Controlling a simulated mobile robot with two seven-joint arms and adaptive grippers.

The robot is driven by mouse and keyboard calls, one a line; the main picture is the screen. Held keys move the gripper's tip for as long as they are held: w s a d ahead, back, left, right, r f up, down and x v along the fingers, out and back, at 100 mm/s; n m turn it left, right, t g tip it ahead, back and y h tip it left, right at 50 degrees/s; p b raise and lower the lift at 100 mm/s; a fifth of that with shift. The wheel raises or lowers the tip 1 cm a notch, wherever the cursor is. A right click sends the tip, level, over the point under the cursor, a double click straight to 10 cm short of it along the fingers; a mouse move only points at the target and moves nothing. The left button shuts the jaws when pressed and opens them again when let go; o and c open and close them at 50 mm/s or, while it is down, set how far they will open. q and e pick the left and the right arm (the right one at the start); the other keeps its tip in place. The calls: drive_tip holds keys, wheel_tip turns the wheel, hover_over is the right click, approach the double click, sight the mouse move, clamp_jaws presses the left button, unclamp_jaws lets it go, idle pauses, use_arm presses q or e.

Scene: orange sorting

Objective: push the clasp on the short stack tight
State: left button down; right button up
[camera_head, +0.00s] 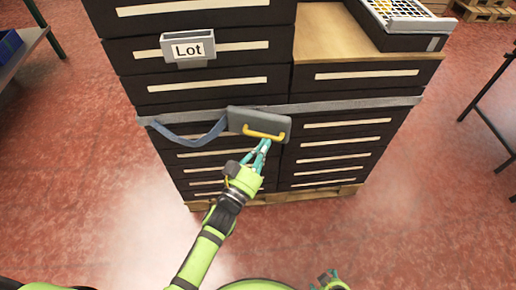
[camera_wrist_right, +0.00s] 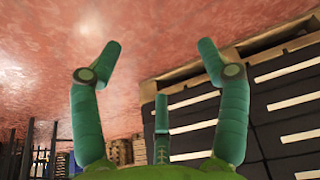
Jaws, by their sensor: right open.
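The grey clasp (camera_head: 238,120) with a yellow handle (camera_head: 264,133) sits on a grey strap (camera_head: 350,106), in front of where the tall and short stacks meet. The short stack (camera_head: 350,78) of black drawers is at the right, with a wooden top. My left gripper (camera_head: 266,146) has its teal fingertips at the lower edge of the clasp, just under the yellow handle. I cannot tell whether they touch it or how far apart they are. My right gripper (camera_head: 330,278) is low at the bottom edge; its fingers (camera_wrist_right: 156,58) stand apart and empty in the right wrist view.
The tall stack (camera_head: 205,88) at the left bears a "Lot" label holder (camera_head: 188,47). A loose strap length hangs left of the clasp. A tray (camera_head: 402,20) lies on the short stack. Tables stand at both sides. The red floor (camera_head: 90,200) in front is clear.

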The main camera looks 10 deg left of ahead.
sight(280, 129)
use_arm(q)
drive_tip(key=shift+w+d, duration=0.7)
drive_tip(key=shift+w, duration=0.2)
drive_tip(key=shift+w+d, duration=0.7)
drive_tip(key=shift+w, duration=0.2)
drive_tip(key=shift+w+r+b, duration=0.2)
drive_tip(key=shift+b, duration=0.1)
use_arm(e)
drive_tip(key=shift+s, duration=0.4)
drive_tip(key=shift+w, duration=0.1)
